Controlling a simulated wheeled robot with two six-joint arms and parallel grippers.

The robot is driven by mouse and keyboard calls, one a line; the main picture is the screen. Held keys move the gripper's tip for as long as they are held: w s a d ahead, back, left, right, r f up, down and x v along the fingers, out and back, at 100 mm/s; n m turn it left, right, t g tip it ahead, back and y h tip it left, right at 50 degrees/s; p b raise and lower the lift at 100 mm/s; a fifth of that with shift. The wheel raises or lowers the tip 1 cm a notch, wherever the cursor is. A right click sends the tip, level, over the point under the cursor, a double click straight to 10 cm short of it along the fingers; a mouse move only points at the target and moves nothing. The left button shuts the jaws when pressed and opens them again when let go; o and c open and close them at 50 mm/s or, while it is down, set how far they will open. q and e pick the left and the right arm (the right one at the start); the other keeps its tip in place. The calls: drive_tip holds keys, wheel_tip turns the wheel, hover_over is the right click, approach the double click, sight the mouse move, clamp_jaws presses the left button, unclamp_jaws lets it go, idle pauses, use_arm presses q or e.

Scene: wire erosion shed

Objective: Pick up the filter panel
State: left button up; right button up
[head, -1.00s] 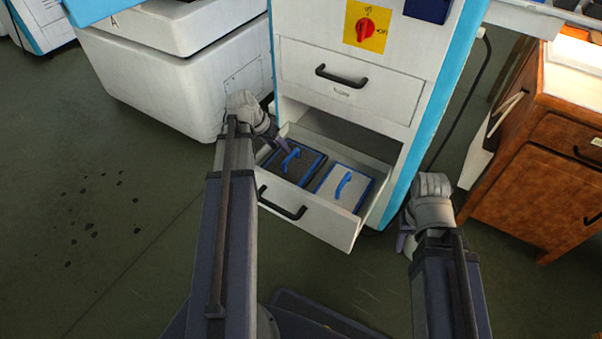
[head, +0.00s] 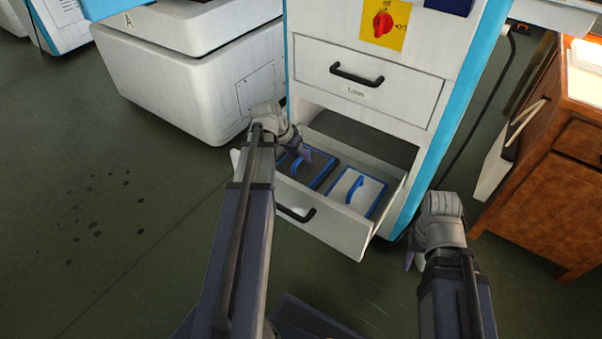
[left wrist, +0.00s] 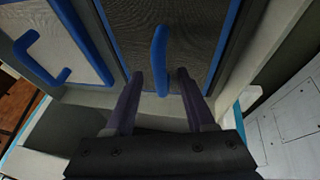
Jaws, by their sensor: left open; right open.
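Two filter panels lie side by side in an open drawer (head: 330,226). The left one is a dark panel (head: 320,173) with a blue frame and a blue handle; the right one is a light panel (head: 366,192), also with a blue frame and handle. My left gripper (head: 303,154) is open at the dark panel's handle. In the left wrist view its fingertips (left wrist: 160,76) stand on either side of that blue handle (left wrist: 160,50). The light panel (left wrist: 75,40) shows at the left there. My right gripper (head: 410,260) is open and empty, right of the drawer.
The drawer belongs to a white cabinet with a shut drawer (head: 367,82) above and a red switch (head: 383,23). A white machine (head: 185,85) stands to the left and a brown wooden cabinet (head: 540,190) to the right.

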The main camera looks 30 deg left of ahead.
use_arm(q)
drive_tip(key=shift+b+x, duration=0.4)
drive_tip(key=shift+x, duration=0.45)
clamp_jaws()
idle(0.8)
